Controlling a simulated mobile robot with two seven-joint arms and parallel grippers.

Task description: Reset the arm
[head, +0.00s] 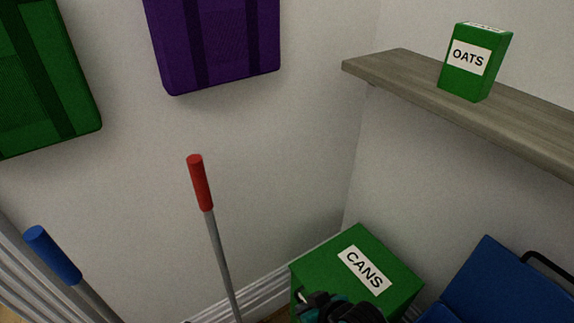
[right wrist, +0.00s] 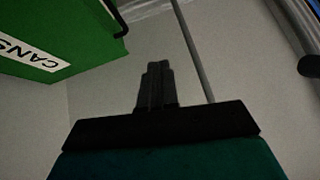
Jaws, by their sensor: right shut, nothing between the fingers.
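My right gripper (head: 340,306) shows at the bottom of the head view, in front of the green box labelled CANS (head: 352,258). In the right wrist view its fingers (right wrist: 157,84) are together with nothing between them. The CANS box also fills the upper left of the right wrist view (right wrist: 75,28). I cannot tell how far the gripper is from the box. My left gripper does not show in either view.
A red-handled pole (head: 200,182) and a blue-handled pole (head: 53,255) stand near the wall. A green OATS box (head: 475,62) sits on a wooden shelf (head: 400,70). Purple (head: 215,40) and green (head: 40,80) bags hang on the wall. A blue object (head: 500,285) is lower right.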

